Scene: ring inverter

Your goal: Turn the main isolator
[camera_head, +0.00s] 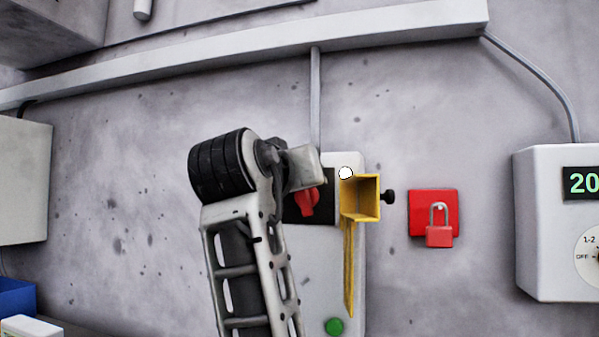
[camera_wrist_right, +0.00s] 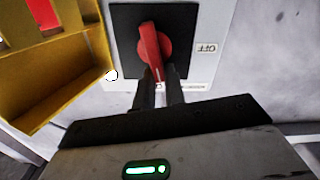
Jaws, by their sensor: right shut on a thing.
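The main isolator is a red rotary handle (camera_head: 307,203) on a black square plate, on a pale wall box (camera_head: 347,290). In the right wrist view the handle (camera_wrist_right: 150,45) stands nearly upright, slightly tilted, and an upside-down OFF label (camera_wrist_right: 207,48) is to the right of the plate. My right gripper (camera_wrist_right: 160,84) is shut on the lower end of the handle. In the head view my right arm comes up from below and covers part of the plate; its fingertips are hard to make out there. My left gripper is in neither view.
A yellow bracket-like cover (camera_head: 362,198) sticks out just right of the handle, with a black knob beside it. A green button (camera_head: 334,327) is below. A red padlock (camera_head: 439,236) hangs on a red plate. A meter box (camera_head: 555,225) is at far right.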

